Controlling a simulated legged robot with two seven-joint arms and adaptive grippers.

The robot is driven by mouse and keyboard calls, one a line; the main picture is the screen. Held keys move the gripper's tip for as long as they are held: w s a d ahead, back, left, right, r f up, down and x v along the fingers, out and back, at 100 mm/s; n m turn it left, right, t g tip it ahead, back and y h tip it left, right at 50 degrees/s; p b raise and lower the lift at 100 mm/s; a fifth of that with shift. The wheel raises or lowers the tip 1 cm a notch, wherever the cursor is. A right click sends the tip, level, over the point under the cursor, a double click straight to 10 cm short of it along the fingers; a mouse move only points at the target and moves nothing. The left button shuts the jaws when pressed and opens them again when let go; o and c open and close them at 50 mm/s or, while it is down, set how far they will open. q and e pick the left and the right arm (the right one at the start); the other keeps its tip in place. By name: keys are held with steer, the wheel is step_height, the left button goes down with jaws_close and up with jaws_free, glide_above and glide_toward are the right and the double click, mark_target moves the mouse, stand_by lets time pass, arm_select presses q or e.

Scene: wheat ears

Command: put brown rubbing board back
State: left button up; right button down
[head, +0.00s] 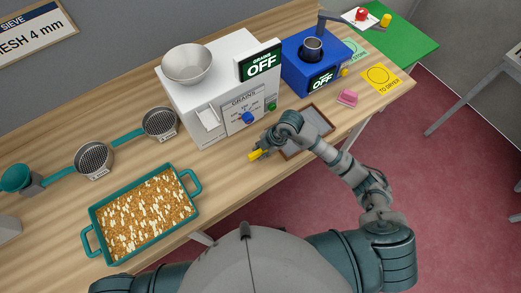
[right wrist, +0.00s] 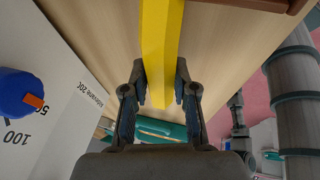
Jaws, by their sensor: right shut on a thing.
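A shallow grey board with a brown rim (head: 317,119) lies on the table just right of my gripper, partly covered by my forearm. A brown edge (right wrist: 270,6) shows at the top of the right wrist view. I cannot tell whether this is the rubbing board. My left gripper is out of view.
The white grain machine (head: 213,95) with its metal bowl (head: 187,63) stands close behind my gripper. A blue machine (head: 305,60) and a pink block (head: 347,97) are farther right. A teal tray of wheat ears (head: 146,215) and sieves (head: 94,160) are left.

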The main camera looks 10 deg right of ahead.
steer(key=c, duration=0.9)
jaws_free()
steer(key=v, duration=1.2)
